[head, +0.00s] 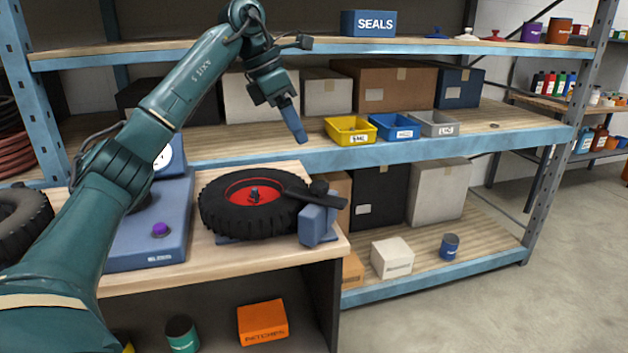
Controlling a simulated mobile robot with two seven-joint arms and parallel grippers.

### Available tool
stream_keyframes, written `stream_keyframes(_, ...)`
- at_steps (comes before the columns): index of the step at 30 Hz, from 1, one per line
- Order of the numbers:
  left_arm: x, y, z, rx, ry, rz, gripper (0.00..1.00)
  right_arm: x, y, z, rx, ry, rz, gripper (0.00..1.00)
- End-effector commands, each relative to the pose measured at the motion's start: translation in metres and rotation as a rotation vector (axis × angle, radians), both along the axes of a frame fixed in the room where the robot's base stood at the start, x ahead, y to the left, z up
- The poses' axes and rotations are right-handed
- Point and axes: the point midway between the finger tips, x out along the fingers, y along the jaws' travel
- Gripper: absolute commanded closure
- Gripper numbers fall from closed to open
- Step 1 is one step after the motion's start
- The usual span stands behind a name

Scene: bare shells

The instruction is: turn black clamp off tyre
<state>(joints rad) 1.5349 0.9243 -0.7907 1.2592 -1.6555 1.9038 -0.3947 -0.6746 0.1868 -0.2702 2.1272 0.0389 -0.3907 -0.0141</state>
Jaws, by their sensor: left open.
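A black tyre (218,215) with a red hub (262,200) lies flat on the wooden bench top. The black clamp (325,198) is a dark bar with a round knob. It sits on top of a blue block (318,226) at the tyre's right side, and its left end reaches over the tyre's edge. My left gripper (297,132) is open and empty, pointing down in the air above and behind the clamp, apart from it. Its fingers overlap in this view. My right gripper is not in view.
A blue device with a purple button (161,230) stands left of the tyre, partly behind my left arm. Behind are shelves with a yellow bin (350,138), a blue bin (394,133) and boxes. An orange box (262,324) sits under the bench top.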

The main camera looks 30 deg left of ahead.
Motion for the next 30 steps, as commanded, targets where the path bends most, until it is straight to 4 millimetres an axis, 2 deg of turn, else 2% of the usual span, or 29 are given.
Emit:
stream_keyframes(2, -0.003, 0.008, 0.003, 0.021, 0.004, 0.015, 0.43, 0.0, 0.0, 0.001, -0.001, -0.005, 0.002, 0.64)
stream_keyframes(5, -0.002, 0.008, -0.004, 0.027, 0.008, 0.018, 0.43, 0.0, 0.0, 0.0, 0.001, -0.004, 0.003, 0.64)
stream_keyframes(15, 0.017, -0.01, -0.067, 0.026, 0.01, 0.015, 0.43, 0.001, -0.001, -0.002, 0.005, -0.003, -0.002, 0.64)
stream_keyframes(21, 0.027, -0.019, -0.098, 0.024, 0.007, 0.015, 0.43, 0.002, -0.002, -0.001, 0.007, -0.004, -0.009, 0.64)
stream_keyframes(25, 0.032, -0.022, -0.109, 0.024, 0.006, 0.016, 0.43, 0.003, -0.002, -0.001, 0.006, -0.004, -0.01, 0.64)
stream_keyframes(30, 0.034, -0.024, -0.115, 0.023, 0.004, 0.016, 0.43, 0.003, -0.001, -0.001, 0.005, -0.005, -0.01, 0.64)
